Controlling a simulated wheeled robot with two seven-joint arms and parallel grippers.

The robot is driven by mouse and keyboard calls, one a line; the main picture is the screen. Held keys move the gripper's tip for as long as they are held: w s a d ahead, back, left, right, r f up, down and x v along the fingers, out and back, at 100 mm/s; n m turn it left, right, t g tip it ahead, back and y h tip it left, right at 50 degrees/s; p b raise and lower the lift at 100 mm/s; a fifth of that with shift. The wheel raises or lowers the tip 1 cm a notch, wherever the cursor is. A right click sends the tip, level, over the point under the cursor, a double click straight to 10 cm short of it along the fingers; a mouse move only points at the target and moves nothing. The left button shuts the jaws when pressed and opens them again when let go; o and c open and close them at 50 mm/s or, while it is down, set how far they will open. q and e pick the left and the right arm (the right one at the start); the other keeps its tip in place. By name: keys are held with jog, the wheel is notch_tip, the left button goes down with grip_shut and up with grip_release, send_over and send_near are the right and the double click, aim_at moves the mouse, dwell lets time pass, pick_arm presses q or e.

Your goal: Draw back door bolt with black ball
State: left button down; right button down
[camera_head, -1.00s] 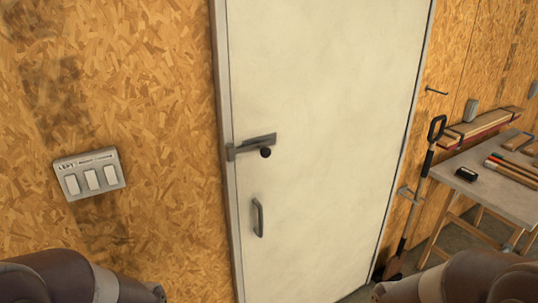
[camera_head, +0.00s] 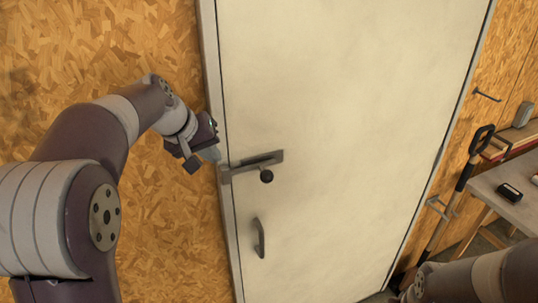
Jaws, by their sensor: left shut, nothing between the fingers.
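The door bolt (camera_head: 255,163) is a grey metal bar mounted on the pale door (camera_head: 340,90) near its left edge. Its left end reaches the door frame. A black ball (camera_head: 266,177) hangs just below the bar. My left gripper (camera_head: 214,153) is shut and empty, just up and left of the bolt's left end, in front of the frame. Whether it touches the frame cannot be told. My right gripper is out of view; only part of my right arm shows at the lower right.
A grey pull handle (camera_head: 259,238) is on the door below the bolt. At the right, a shovel (camera_head: 463,185) leans by the wall next to a table (camera_head: 505,197) with a small black object (camera_head: 510,192). Chipboard wall (camera_head: 60,60) fills the left.

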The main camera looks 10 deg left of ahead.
aim_at(265, 173)
pick_arm(q)
jog(key=w+d+f+p, duration=0.3)
jog(key=w+d+f, duration=0.2)
jog(key=d+f, duration=0.2)
jog(key=shift+w+f, duration=0.3)
jog(key=shift+f, duration=0.65)
jog(key=shift+p, duration=0.35)
